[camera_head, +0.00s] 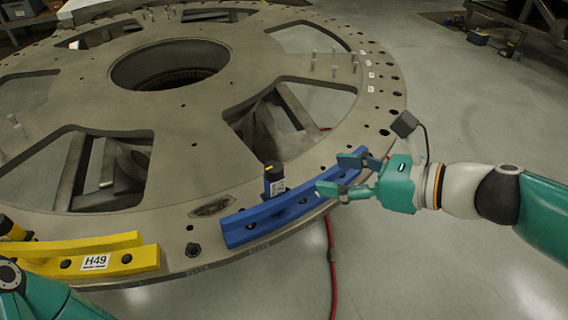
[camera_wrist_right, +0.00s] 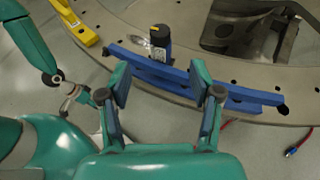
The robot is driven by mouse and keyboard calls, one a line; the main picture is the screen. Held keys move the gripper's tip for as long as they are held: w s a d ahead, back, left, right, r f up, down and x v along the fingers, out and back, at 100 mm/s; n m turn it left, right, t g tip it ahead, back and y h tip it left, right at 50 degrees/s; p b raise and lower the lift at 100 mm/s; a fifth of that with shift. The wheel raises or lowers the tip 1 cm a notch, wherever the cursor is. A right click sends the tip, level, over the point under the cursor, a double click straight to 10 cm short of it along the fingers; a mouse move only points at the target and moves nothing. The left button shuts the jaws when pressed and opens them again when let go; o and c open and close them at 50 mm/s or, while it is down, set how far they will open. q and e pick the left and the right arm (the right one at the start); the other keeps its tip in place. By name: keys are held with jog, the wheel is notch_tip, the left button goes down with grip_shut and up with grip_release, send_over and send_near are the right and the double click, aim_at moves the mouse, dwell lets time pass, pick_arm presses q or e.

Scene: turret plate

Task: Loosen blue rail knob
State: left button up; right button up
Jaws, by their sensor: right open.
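The blue rail (camera_head: 290,200) lies along the near edge of the round turret plate (camera_head: 200,205). A black knob with a yellow mark on top (camera_head: 274,178) stands upright at the inner side of this rail. My right gripper (camera_head: 335,175) is open and empty over the rail's right end, to the right of the knob and apart from it. In the right wrist view the knob (camera_wrist_right: 160,43) stands beyond the rail (camera_wrist_right: 180,78), between and ahead of the open fingers (camera_wrist_right: 160,82). My left gripper does not show; only part of my left arm is at the lower left.
A yellow rail (camera_head: 100,256) marked H49 sits on the plate at the left, with a similar dark knob (camera_head: 10,228). The plate has large cutouts and several bolt holes. A red cable (camera_head: 332,270) hangs to the floor below the rail. The floor at right is open.

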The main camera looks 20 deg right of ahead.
aim_at(277, 167)
jog(key=b+x, duration=0.1)
jog(key=x, duration=0.5)
jog(key=b+x, duration=0.1)
jog(key=x, duration=0.6)
jog(key=shift+f, duration=0.3)
jog(key=shift+w+a+f+b, duration=0.1)
jog(key=shift+w+a+b, duration=0.2)
jog(key=shift+w, duration=0.2)
